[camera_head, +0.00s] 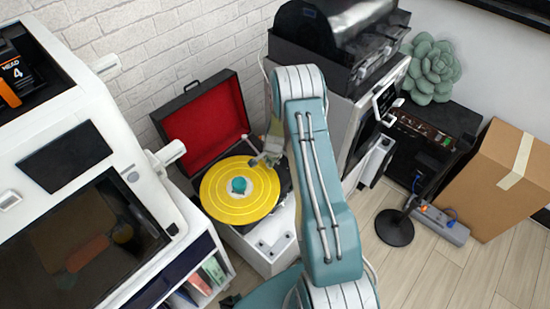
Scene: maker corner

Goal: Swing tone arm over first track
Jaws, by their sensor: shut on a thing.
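A yellow record (223,206) lies flat on the record player (288,183), with a small teal piece (239,185) at its centre. The player's red-lined lid (205,122) stands open behind it. My gripper (262,160) is over the record's upper right edge, shut on a small grey part that appears to be the tone arm. The tone arm is mostly hidden by my gripper and arm. I cannot tell its height above the record or which track it is over.
A large white machine (75,155) stands close on the left. A dark-topped printer-like machine (345,60) stands to the right of my arm. The player sits on a white cabinet (262,262). A cardboard box (497,180) and a power strip (440,224) are on the right.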

